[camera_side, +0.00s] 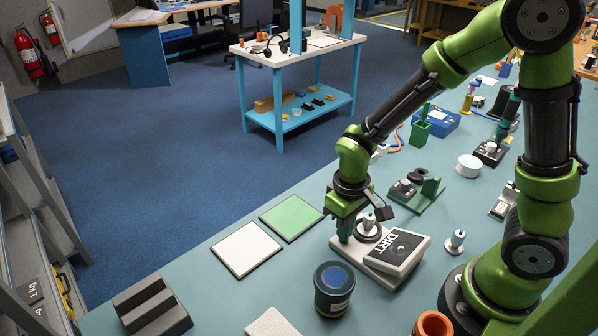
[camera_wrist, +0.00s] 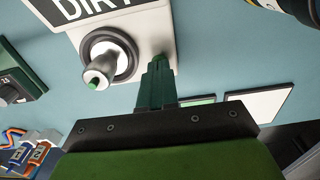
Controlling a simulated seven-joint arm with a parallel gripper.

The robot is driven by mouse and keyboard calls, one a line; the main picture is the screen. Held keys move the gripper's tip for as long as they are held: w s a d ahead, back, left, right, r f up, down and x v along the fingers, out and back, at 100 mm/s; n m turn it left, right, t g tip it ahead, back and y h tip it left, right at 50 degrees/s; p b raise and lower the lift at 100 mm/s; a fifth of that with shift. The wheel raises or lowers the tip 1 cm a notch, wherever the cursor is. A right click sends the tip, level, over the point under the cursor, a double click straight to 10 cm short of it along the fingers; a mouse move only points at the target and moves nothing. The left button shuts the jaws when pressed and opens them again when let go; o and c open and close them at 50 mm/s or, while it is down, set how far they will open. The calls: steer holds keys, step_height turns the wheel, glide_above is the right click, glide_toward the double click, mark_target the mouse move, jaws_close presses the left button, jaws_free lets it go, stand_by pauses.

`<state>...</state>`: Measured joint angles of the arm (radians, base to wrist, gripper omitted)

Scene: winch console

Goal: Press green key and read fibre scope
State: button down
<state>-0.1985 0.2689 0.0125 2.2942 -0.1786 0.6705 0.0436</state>
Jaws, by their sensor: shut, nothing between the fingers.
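A pale housing (camera_side: 420,254) on the bench has a black panel reading "DIRT" (camera_side: 394,250); it looks like the fibre scope. A pale knob-like stub in a dark ring (camera_side: 369,226) stands on it, and in the wrist view the stub (camera_wrist: 100,68) has a small green end. My gripper (camera_side: 345,236) points down at the housing's edge beside the stub. In the wrist view its green fingers (camera_wrist: 157,62) are shut, empty, with tips at or just above the housing. I cannot tell contact. No separate green key shows; the fingers may hide it.
A green tile (camera_side: 291,217) and a white tile (camera_side: 246,249) lie left of the housing. A dark jar with a blue lid (camera_side: 334,288) stands in front. A small pale knob (camera_side: 456,240) is to the right. A dark green fixture (camera_side: 417,190) is behind.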

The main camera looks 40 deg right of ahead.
steer(key=shift+r, duration=3)
